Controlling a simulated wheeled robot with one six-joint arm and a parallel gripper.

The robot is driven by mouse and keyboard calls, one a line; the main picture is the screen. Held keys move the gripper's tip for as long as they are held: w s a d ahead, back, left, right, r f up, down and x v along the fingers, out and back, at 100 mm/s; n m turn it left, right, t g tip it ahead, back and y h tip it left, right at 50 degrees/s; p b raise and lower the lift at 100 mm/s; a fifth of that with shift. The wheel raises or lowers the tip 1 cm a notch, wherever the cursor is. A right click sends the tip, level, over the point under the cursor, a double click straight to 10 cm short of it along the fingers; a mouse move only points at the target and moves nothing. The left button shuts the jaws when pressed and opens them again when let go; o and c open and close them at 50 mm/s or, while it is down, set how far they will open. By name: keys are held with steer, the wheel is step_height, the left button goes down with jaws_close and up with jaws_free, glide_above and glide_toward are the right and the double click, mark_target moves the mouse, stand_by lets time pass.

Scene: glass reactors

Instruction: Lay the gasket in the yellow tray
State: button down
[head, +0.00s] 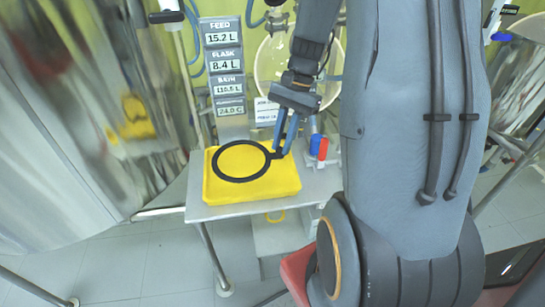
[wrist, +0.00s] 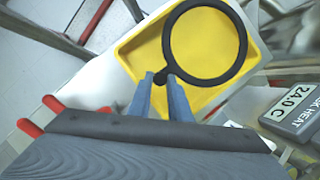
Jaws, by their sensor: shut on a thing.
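The gasket is a flat black ring with a small tab (head: 216,164). In the wrist view the ring (wrist: 243,45) shows over the yellow tray, with its tab between my fingertips. My gripper (head: 279,152) is shut on the tab, at the tray's right back corner. It also shows in the wrist view (wrist: 162,77). The yellow tray (head: 255,193) sits on a small grey table.
A readout panel (head: 225,70) and a round glass vessel (head: 270,60) stand behind. A shiny metal vessel (head: 70,120) is at the left.

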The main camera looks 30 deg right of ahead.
steer(key=shift+f+p, duration=0.4)
steer(key=shift+f, duration=2.55)
steer(key=c, duration=1.9)
jaws_free()
steer(key=shift+r, duration=0.15)
steer(key=b+v, duration=0.2)
steer(key=v, duration=0.9)
steer(key=s+a+f+n+t+h, duration=0.1)
steer(key=s+a+n, duration=0.2)
steer(key=a+n, duration=0.1)
steer(key=s+a+f+n+h, duration=0.1)
steer(key=s+a+n, duration=0.2)
steer(key=a, duration=0.3)
steer(key=s+a+n+t+h, duration=0.1)
steer(key=s+a+n+h, duration=0.1)
steer(key=a+n, duration=0.3)
steer(key=shift+s+f+n+t, duration=0.3)
steer(key=shift+s+f+n, duration=0.1)
steer(key=shift+s+n, duration=0.15)
